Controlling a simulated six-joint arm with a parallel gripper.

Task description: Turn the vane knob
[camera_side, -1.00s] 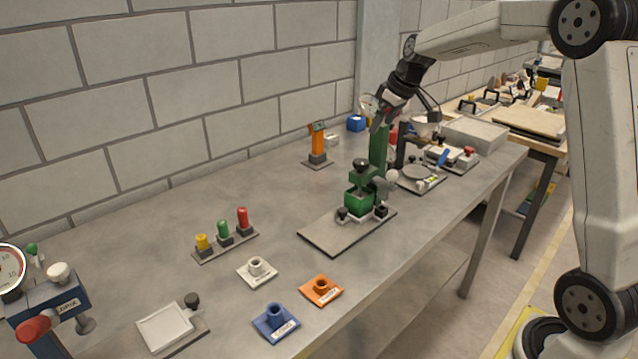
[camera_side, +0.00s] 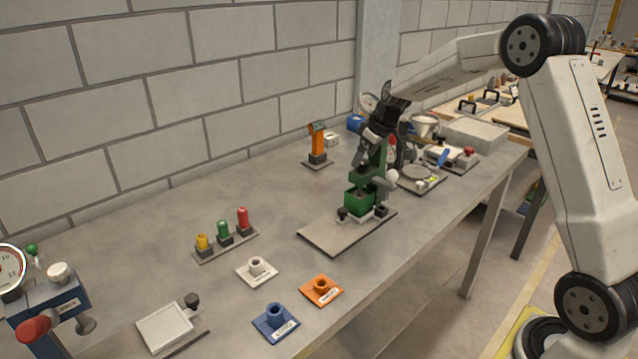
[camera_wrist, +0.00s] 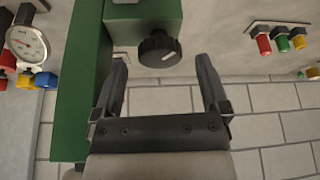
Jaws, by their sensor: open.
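The vane knob (camera_wrist: 158,51) is a black ridged knob with a white pointer line, in the upper middle of the wrist view. It sits on the green stand (camera_wrist: 82,95), which also shows in the side view (camera_side: 361,201). My gripper (camera_wrist: 161,66) is open and empty. Its two fingers reach toward the knob, with their tips to its left and right and a gap on each side. Contact is not visible. In the side view my gripper (camera_side: 363,156) is at the top of the green stand and hides the knob.
Yellow, green and red buttons (camera_side: 223,231) stand on the bench to the left. White (camera_side: 256,271), orange (camera_side: 321,291) and blue (camera_side: 275,323) bases sit in front. An orange post (camera_side: 317,141) stands behind. A gauge (camera_wrist: 26,42) is left of the green stand in the wrist view.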

